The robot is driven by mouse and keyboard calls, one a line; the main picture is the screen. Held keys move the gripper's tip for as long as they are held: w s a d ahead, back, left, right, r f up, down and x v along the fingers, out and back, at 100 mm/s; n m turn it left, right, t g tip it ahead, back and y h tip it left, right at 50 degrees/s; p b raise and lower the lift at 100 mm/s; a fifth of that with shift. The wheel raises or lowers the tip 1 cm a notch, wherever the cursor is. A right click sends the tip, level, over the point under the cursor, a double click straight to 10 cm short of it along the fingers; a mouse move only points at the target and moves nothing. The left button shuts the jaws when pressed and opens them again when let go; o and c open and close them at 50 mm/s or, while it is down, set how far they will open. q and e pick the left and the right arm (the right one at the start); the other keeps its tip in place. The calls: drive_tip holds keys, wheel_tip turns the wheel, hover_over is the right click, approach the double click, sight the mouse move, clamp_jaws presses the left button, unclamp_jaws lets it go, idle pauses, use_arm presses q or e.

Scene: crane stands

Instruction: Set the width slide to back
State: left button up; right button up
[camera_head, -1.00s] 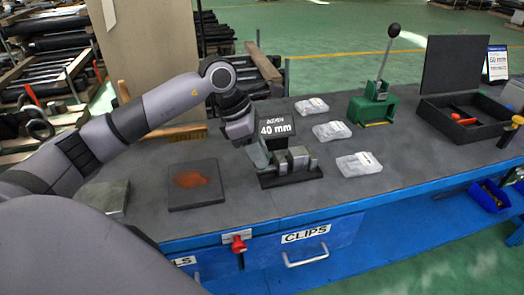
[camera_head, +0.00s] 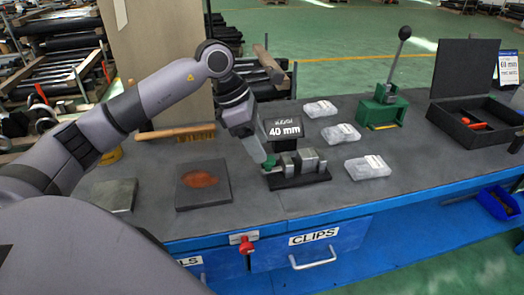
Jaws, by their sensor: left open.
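The width slide device (camera_head: 305,162) is a block of grey metal jaws on a dark base, on the bench right of centre. A dark display (camera_head: 284,128) reading 40 mm stands behind it. My left gripper (camera_head: 264,162) points down at the left end of the device. A small green part (camera_head: 271,161) shows at its fingertips, close against the grey jaws. I cannot tell whether the fingers touch it. The gripper is open, though the gap between the fingers is hard to see. My right gripper is not in view.
A dark plate with an orange patch (camera_head: 203,185) lies left of the device. Several clear bags (camera_head: 367,167) lie to its right. A green lever press (camera_head: 383,108) and an open black case (camera_head: 470,122) stand farther right. A brush (camera_head: 180,133) lies behind the plate.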

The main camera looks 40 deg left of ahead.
use_arm(q)
drive_tip(key=v, duration=0.4)
drive_tip(key=shift+s, duration=0.1)
idle(0.5)
